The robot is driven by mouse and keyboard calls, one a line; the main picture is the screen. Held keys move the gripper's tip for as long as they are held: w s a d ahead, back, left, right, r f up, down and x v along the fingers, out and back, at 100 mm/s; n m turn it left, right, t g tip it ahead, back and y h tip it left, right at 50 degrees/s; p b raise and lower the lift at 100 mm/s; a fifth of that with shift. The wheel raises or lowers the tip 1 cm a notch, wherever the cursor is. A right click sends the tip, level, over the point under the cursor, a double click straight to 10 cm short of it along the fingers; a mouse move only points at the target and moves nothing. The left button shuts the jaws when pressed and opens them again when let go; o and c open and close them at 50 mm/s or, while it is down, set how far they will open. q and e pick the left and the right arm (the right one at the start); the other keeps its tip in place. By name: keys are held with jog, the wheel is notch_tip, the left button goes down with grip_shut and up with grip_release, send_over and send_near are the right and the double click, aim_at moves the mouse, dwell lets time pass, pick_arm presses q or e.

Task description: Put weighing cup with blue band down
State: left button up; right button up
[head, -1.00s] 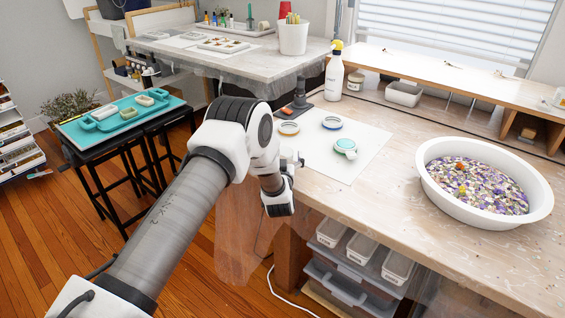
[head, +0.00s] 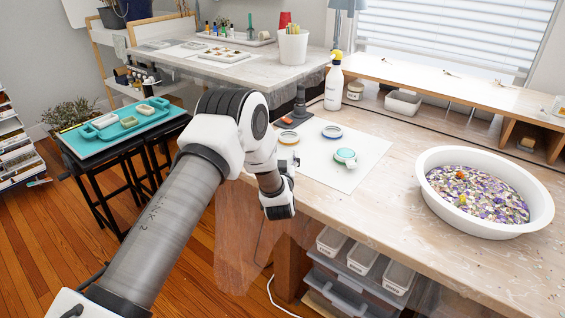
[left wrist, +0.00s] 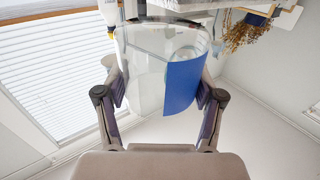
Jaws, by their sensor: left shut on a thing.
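A clear weighing cup (left wrist: 146,75) with a blue band (left wrist: 182,88) shows in the left wrist view. My left gripper (left wrist: 160,91) is shut on it, with one finger on each side of its wall. In the head view my left arm reaches over the front edge of the bench, beside a white sheet (head: 352,180). I cannot make out the cup or the fingertips clearly there. My right gripper is not in view.
A white basin (head: 430,199) of colored chips sits right. The bench between sheet and basin is clear.

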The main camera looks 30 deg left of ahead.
pick_arm(q)
jog(key=r+v, duration=0.1)
jog(key=v, duration=1.4)
jog(key=d+m+t+h+p, duration=0.3)
jog(key=d+m+h+p, duration=0.45)
jog(key=d, duration=0.75)
jog(key=s+r, duration=0.1)
jog(key=s+d+h, duration=0.1)
jog(key=s+r+n+h+p, duration=0.1)
jog(key=shift+s+d+r, duration=0.2)
jog(key=shift+d+r, duration=0.1)
jog(key=shift+r, duration=0.05)
jog(key=shift+w, duration=0.1)
jog(key=s+d+m+g+h, duration=0.2)
jog(key=d+m+g+h, duration=0.5)
jog(key=m+g+h, duration=0.1)
jog(key=s+d+m+g+h, duration=0.3)
jog(key=d+m+g+h, duration=0.4)
jog(key=m+g+h, duration=0.2)
jog(key=shift+s+h, duration=0.2)
jog(key=shift+h, duration=0.35)
